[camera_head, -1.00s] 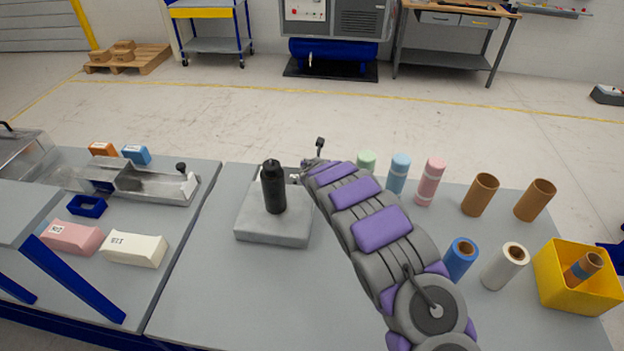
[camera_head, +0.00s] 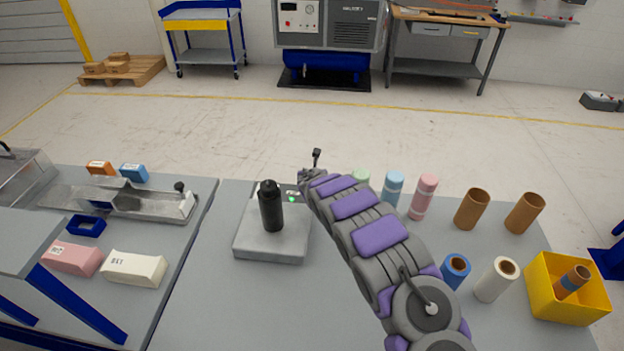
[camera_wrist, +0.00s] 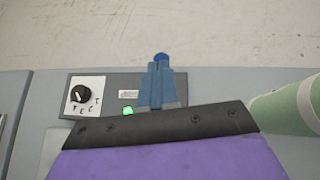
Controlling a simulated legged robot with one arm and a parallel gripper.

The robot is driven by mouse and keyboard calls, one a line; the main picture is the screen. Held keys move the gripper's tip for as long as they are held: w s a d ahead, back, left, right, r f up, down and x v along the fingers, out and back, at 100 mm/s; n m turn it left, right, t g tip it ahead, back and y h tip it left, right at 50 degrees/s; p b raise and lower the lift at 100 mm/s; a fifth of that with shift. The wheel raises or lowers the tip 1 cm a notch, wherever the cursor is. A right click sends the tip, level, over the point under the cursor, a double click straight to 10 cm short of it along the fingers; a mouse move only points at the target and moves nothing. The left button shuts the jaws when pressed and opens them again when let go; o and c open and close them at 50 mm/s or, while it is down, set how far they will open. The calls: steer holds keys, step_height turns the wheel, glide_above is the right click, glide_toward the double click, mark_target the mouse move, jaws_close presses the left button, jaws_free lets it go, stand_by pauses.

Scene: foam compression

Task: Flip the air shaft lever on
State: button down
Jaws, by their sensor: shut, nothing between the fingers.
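The control panel (camera_wrist: 98,92) shows in the wrist view with a black dial (camera_wrist: 80,94) on its left and a small green light (camera_wrist: 128,111) glowing. The green light (camera_head: 291,199) also shows in the head view, right of the black cylinder. My gripper (camera_wrist: 158,70) is shut, its bluish fingers over the right part of the panel. A dark blue rounded end (camera_wrist: 161,57) shows just beyond the fingertips. I cannot tell if it belongs to the lever; the lever is otherwise hidden or not identifiable. In the head view my gripper (camera_head: 307,178) is behind the black cylinder, to its right.
The black cylinder (camera_head: 270,205) stands on a grey block (camera_head: 272,245). Green, blue and pink rolls (camera_head: 423,195) stand right of my arm, with brown tubes (camera_head: 472,208) and a yellow bin (camera_head: 540,290) farther right. Foam blocks (camera_head: 133,269) lie left. The front middle table is clear.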

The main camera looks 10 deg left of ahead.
steer(key=shift+r, duration=0.25)
steer(key=b+v, duration=0.9)
steer(key=v, duration=0.8)
steer(key=shift+a, duration=0.2)
stand_by(0.8)
stand_by(0.4)
